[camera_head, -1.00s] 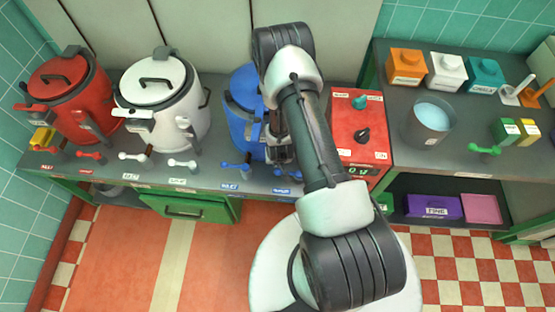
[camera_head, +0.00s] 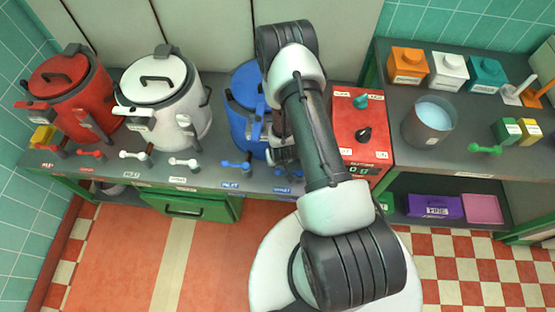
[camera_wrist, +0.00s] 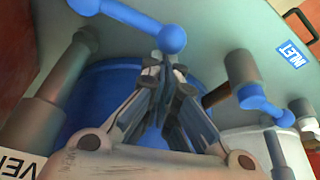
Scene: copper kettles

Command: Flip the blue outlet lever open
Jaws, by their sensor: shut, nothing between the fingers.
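The blue outlet lever (camera_wrist: 130,15) crosses the top of the wrist view, with a round blue knob at its right end. My gripper (camera_wrist: 165,62) is shut and empty, its fingertips right by that knob; I cannot tell whether they touch it. In the head view my gripper (camera_head: 284,152) is low in front of the blue kettle (camera_head: 243,90), and the arm hides most of the outlet lever. The blue kettle's body (camera_wrist: 95,85) also shows behind the fingers in the wrist view.
The blue inlet lever (camera_head: 236,166) is left of my gripper; its label (camera_wrist: 291,53) shows in the wrist view. A white kettle (camera_head: 160,80) and red kettle (camera_head: 65,85) stand further left. A red control box (camera_head: 358,150) is close on the right.

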